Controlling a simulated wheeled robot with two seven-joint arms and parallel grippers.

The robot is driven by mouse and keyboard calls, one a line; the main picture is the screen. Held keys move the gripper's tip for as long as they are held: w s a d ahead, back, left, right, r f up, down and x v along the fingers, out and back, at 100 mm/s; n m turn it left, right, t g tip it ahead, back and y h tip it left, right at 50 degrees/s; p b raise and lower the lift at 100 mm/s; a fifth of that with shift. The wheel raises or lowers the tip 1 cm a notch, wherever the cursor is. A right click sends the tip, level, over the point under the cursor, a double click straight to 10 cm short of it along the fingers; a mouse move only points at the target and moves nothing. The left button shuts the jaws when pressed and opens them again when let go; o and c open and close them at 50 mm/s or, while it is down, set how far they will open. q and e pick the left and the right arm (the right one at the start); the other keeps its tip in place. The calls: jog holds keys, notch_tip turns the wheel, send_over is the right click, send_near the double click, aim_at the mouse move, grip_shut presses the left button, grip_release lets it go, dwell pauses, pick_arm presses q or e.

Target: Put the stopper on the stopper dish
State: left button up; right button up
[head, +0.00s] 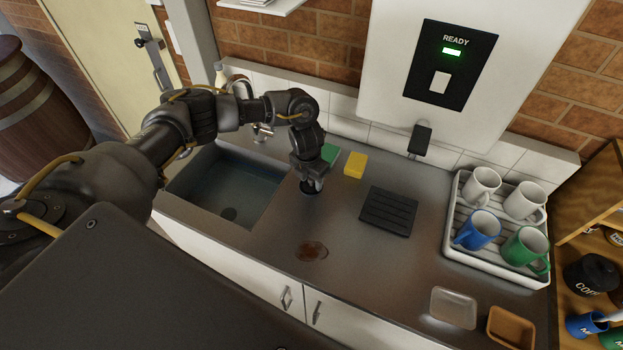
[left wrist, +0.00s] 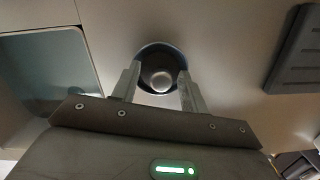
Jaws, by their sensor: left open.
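The stopper (left wrist: 160,68), a dark round disc with a grey knob, lies on the steel counter right of the sink. In the head view only part of the dark stopper (head: 311,189) shows beneath my left gripper. My left gripper (head: 313,183) points down over it. In the left wrist view the open fingers (left wrist: 160,92) stand on both sides of the knob; I cannot tell whether they touch it. Two small square dishes stand at the counter's front right, a pale grey one (head: 453,307) and a brown one (head: 511,327). Neither is labelled as the stopper dish. My right gripper is out of view.
The sink (head: 225,190) holds bluish water. A yellow sponge (head: 355,164), a green pad (head: 329,154) and a black ribbed mat (head: 389,211) lie near the gripper. A white rack (head: 500,258) holds several mugs. A reddish-brown stain (head: 311,251) marks the otherwise clear front counter.

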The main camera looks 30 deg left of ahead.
aim_at(309, 187)
pick_arm(q)
jog(key=shift+r, duration=0.5)
notch_tip(309, 187, up, 11)
jog(key=s, duration=0.1)
jog(key=shift+s+a+r+b, duration=0.15)
jog(key=shift+r+b, duration=0.05)
jog(key=shift+b, duration=0.2)
